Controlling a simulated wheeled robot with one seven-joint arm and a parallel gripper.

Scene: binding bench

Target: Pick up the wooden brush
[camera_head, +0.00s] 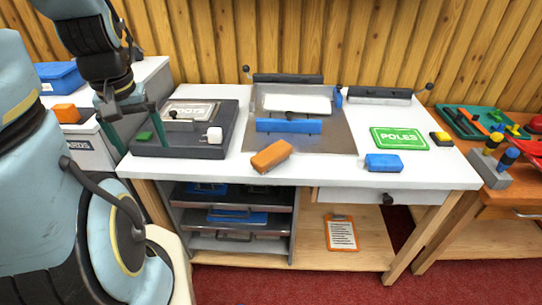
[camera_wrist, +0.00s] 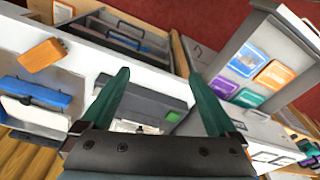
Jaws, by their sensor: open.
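An orange-brown block (camera_head: 271,156) lies at an angle near the front middle of the white bench; it may be the wooden brush, but I cannot make out bristles. It also shows in the wrist view (camera_wrist: 42,55), at the upper left. A second orange block (camera_head: 66,113) lies on the white unit at the left. My gripper (camera_head: 131,125) is open and empty, its two green fingers (camera_wrist: 160,73) pointing down by the left end of the dark grey press. It is well left of the orange-brown block and touches neither block.
The dark grey press (camera_head: 175,152) with a white knob stands between my gripper and the orange-brown block. A metal plate with a blue bar (camera_head: 288,126) lies behind the block.

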